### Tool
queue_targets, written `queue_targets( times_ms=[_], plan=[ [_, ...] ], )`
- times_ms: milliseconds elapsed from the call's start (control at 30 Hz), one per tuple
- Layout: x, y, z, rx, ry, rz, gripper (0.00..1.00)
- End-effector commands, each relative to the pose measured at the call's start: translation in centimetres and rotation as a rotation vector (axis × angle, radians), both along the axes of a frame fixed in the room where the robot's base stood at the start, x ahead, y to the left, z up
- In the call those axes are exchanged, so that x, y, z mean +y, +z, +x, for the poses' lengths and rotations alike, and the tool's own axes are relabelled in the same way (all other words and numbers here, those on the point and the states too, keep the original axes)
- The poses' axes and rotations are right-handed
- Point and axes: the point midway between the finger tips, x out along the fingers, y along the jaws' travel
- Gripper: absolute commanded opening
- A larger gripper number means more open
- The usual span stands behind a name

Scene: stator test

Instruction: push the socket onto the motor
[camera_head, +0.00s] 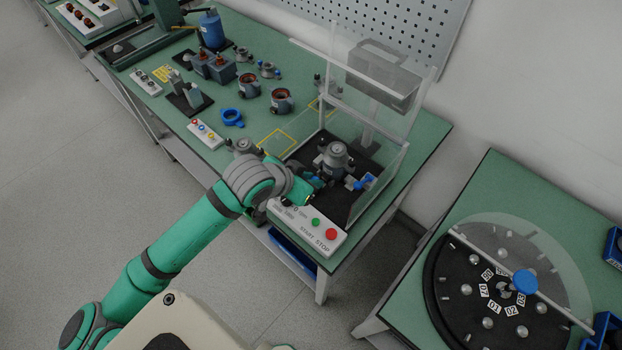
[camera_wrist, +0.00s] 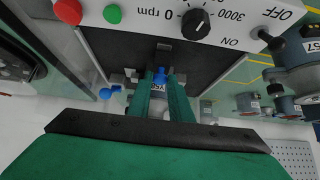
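The grey motor (camera_head: 335,155) stands upright on the black base inside the clear-walled test box. Blue parts (camera_head: 360,183) sit low beside it on the right; I cannot tell which of them is the socket. My gripper (camera_head: 308,188) reaches in over the front of the base, just left of and below the motor. In the wrist view my gripper's green fingers (camera_wrist: 167,84) stand a little apart. A blue piece (camera_wrist: 160,75) and a white label show between or just beyond their tips. A black block (camera_wrist: 163,54) lies beyond. Contact with the fingers is unclear.
The control panel (camera_head: 306,228) with green and red buttons lies at the box's front. The clear guard (camera_head: 385,85) is raised. A round indexing table (camera_head: 505,290) is at the right.

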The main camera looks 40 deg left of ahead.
Motion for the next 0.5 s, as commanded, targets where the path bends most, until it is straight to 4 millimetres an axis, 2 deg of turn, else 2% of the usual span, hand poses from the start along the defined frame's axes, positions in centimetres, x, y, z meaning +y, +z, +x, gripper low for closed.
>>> queue_targets(
  times_ms=[267, 500],
  plan=[
    [0.0, 0.0, 0.1, -0.001, 0.000, 0.000, 0.08],
    [-0.1, 0.1, 1.3, -0.002, -0.002, 0.001, 0.08]
  ],
)
